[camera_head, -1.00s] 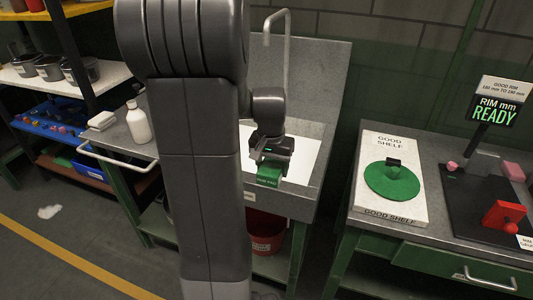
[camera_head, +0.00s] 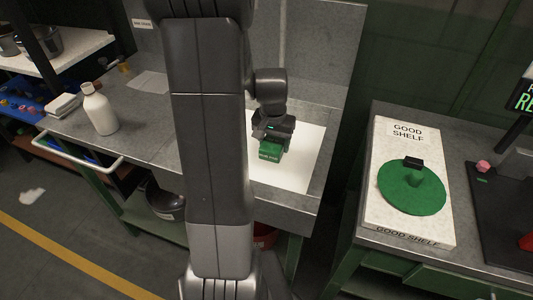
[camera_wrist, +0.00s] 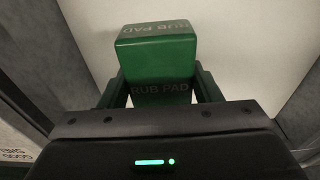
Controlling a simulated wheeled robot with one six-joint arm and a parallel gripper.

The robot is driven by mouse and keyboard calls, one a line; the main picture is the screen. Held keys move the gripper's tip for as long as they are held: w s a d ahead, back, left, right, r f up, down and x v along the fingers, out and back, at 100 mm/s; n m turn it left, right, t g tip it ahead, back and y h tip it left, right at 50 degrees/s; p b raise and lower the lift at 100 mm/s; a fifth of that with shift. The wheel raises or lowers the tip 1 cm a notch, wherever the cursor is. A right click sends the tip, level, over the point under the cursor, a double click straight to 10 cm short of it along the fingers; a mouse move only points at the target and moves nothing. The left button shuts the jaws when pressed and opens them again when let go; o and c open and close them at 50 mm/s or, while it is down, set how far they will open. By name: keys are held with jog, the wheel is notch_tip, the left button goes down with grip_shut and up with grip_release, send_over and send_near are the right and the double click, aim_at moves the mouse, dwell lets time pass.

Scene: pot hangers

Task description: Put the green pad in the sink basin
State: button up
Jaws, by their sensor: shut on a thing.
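My gripper (camera_head: 272,137) is shut on the green pad (camera_head: 270,151), a small block marked "RUB PAD". In the wrist view the green pad (camera_wrist: 157,50) sits between the two green fingers, with a pale surface behind it. In the head view the pad is over the white floor of the sink basin (camera_head: 300,168). I cannot tell whether the pad touches that floor. My arm hides the left part of the basin.
A white bottle (camera_head: 99,110) stands on the grey counter to the left. On the right bench, a green disc (camera_head: 412,190) with a dark handle lies on the white "GOOD SHELF" board (camera_head: 380,215). A grey panel (camera_head: 335,50) rises behind the basin.

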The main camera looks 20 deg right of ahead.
aim_at(273, 143)
jog(key=shift+f, duration=3.6)
jog(key=shift+f+b, duration=0.15)
jog(key=shift+b, duration=0.2)
jog(key=o, duration=0.9)
jog(key=shift+o, duration=0.2)
jog(key=r, duration=0.4)
jog(key=r+p, duration=0.1)
jog(key=r, duration=0.3)
jog(key=s+a+r, duration=0.1)
jog(key=r, duration=0.3)
jog(key=shift+s+r, duration=0.1)
jog(key=shift+r, duration=0.05)
